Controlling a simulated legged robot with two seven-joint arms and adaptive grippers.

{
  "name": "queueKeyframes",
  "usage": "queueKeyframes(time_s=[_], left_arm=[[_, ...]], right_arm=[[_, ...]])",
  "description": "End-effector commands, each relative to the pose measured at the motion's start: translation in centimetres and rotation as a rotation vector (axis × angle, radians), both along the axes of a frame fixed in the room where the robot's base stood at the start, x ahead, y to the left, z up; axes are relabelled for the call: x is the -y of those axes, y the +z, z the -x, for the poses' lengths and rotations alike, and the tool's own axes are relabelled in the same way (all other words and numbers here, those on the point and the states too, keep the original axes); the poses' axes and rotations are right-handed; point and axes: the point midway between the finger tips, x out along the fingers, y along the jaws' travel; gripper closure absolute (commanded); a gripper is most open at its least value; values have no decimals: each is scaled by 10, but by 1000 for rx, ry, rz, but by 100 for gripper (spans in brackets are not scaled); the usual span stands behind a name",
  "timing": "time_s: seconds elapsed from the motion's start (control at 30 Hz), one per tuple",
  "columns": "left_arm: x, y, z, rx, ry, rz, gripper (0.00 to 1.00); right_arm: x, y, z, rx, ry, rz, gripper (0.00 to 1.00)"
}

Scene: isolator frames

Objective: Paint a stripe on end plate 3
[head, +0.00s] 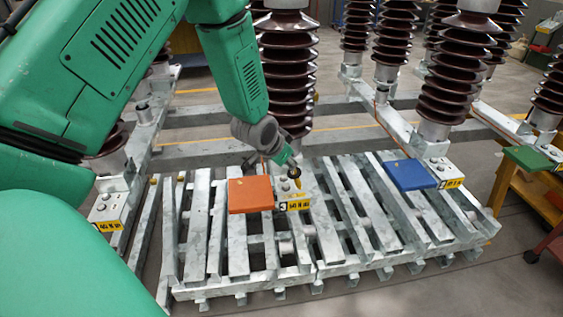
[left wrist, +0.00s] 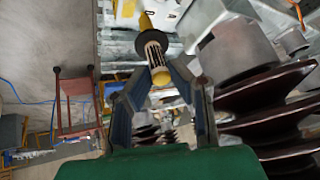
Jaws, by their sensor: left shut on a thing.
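The middle end plate (head: 284,188) sits at the foot of the central brown insulator. Its yellow label (head: 295,205) seems to begin with a 3, but the print is too small to be sure. My left gripper (head: 284,158) is just above this plate, shut on a paint tool. The tool (head: 297,184) has a dark round collar and a yellow tip pointing down towards the plate; contact cannot be told. My right gripper is out of view.
An orange panel (head: 250,195) lies left of the middle plate, and a blue panel (head: 410,175) lies farther right. Other labelled plates stand at left (head: 110,208) and right (head: 440,168). Slatted metal grating (head: 235,240) spans the front. Tall brown insulators (head: 290,85) stand close behind.

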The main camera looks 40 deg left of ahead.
Motion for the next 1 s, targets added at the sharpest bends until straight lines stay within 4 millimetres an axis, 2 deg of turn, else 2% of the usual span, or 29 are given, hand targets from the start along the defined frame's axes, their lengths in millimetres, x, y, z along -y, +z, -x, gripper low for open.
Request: queueKeyframes(time_s=[0.17, 0.53, 1.0], left_arm=[[7, 1, -8, 0, -1, 0, 100], [7, 5, -9, 1, -1, 1, 100], [7, 52, -9, 1, 0, 0, 100]], right_arm=[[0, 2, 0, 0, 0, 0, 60], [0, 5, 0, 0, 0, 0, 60], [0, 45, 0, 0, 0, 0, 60]])
